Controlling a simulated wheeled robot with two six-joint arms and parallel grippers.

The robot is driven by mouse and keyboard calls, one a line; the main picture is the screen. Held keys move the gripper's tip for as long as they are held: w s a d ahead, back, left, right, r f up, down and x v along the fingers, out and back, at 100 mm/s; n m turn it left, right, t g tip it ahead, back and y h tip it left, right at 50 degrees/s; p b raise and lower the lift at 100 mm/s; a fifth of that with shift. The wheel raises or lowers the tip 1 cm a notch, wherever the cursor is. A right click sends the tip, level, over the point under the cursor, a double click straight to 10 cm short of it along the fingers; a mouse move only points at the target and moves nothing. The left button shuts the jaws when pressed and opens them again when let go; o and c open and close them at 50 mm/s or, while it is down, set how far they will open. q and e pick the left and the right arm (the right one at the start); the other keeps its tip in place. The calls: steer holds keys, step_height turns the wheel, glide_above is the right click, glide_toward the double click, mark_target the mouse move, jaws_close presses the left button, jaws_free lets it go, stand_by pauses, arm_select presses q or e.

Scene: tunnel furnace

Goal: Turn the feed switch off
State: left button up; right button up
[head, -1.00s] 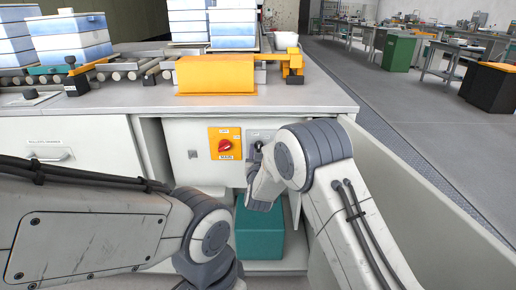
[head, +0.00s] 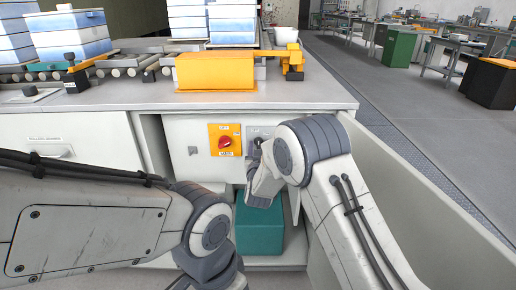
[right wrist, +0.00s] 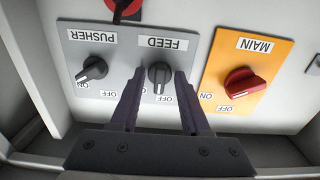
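The feed switch (right wrist: 159,74) is a black knob on a grey panel, under an upside-down FEED label in the right wrist view. Its white mark points down in that picture, towards the OFF label. My right gripper (right wrist: 160,76) is open, with one dark finger on each side of the knob. I cannot tell whether the fingers touch it. In the head view my right arm hides most of the grey panel (head: 254,133) and the feed knob. My left arm comes in from the left; its gripper is out of the picture.
The pusher knob (right wrist: 92,69) is beside the feed switch. The red main switch (right wrist: 244,84) sits on an orange plate on the other side. A teal box (head: 258,232) stands below the panel. A side wall (head: 420,210) bounds the recess at right.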

steer(key=s+p, duration=0.1)
steer(key=s, duration=0.9)
steer(key=shift+s+p, duration=0.25)
steer(key=shift+p, duration=0.15)
steer(key=shift+a, duration=0.1)
steer(key=s+a+n+g+y, duration=0.2)
steer(key=s+a+g, duration=0.1)
steer(key=s+g, duration=0.3)
steer(key=s+a+n+g+y, duration=0.1)
steer(key=s+a+g+y, duration=0.25)
steer(key=s, duration=0.35)
steer(key=s+d+r+n+g+h, duration=0.15)
steer(key=s+d+g, duration=0.3)
steer(key=s, duration=0.85)
steer(key=s+d+n+g+h, duration=0.35)
steer(key=s+d, duration=0.25)
steer(key=s, duration=0.7)
step_height(320, 180, up, 31)
steer(key=m+p, duration=0.1)
steer(key=p, duration=3)
steer(key=shift+d, duration=0.4)
steer(key=shift+g+y, duration=0.25)
